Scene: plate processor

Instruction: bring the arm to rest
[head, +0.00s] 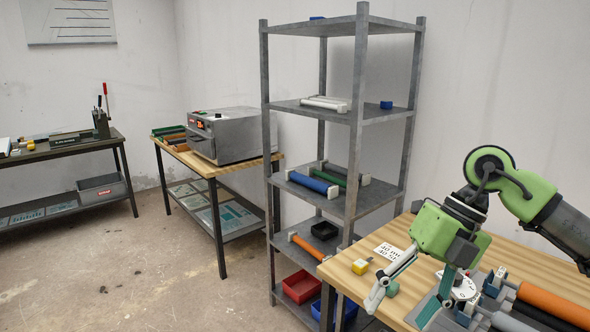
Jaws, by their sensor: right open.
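My right arm comes in from the right edge, with green joints and a dark grey link. My right gripper (402,299) hangs low over the front part of the wooden table (520,254), with its two fingers spread apart. I see nothing held between the fingers. A small teal block shows close to the left finger; I cannot tell whether they touch. My left gripper and left arm are not in view.
Rollers with orange and dark sleeves (553,306) lie right of the gripper. A yellow-and-white item (360,267) and a printed white sheet (390,251) lie left of it. A grey shelf rack (362,110) stands just behind. Open floor (150,270) lies at left.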

